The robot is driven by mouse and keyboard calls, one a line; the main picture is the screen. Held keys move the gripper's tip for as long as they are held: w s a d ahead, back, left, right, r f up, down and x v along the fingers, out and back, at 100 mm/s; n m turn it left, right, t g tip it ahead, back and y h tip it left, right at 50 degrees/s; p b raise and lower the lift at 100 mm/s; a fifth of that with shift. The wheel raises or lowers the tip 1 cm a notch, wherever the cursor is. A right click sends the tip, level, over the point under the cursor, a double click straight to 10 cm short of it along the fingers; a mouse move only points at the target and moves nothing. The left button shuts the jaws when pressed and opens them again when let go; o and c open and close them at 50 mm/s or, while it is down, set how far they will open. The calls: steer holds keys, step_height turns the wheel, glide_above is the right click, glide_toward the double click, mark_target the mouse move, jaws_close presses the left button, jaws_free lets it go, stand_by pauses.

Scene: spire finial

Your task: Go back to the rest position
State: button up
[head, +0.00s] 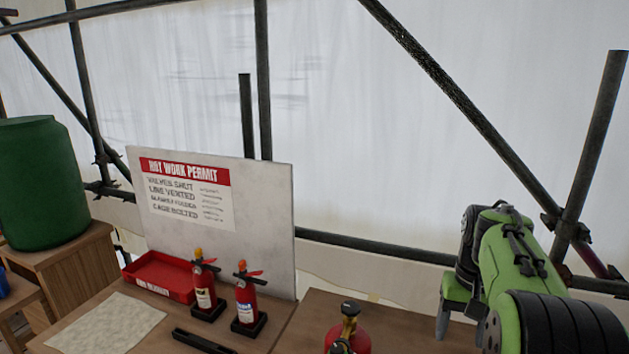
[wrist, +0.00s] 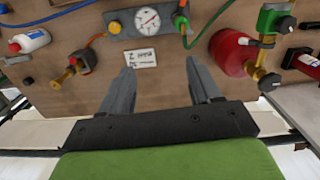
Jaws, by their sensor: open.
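My gripper (wrist: 160,88) shows in the wrist view with its two grey fingers apart and nothing between them. It is over a wooden bench, pointing toward a gauge block (wrist: 146,20) and a small white label (wrist: 140,58). No finger appears to touch anything. In the head view my green arm is at the right, and its fingertips are hidden.
In the wrist view, a red cylinder (wrist: 230,50) with a brass valve stands right of the gripper, and a brass fitting (wrist: 70,72) lies left. In the head view, two fire extinguishers (head: 245,295), a red tray (head: 160,277), a permit board (head: 262,215) and a green barrel (head: 42,185) stand left. Scaffold poles (head: 455,90) cross behind.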

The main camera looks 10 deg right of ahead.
steer(key=s+a+r+n+t, duration=0.35)
steer(key=s+a, duration=0.55)
steer(key=a, duration=0.4)
steer(key=s+a+f+n+t, duration=0.2)
steer(key=s+a+f, duration=0.1)
steer(key=s+a, duration=0.3)
steer(key=shift+s+t, duration=0.35)
steer(key=shift+s, duration=0.9)
steer(key=shift+s, duration=0.1)
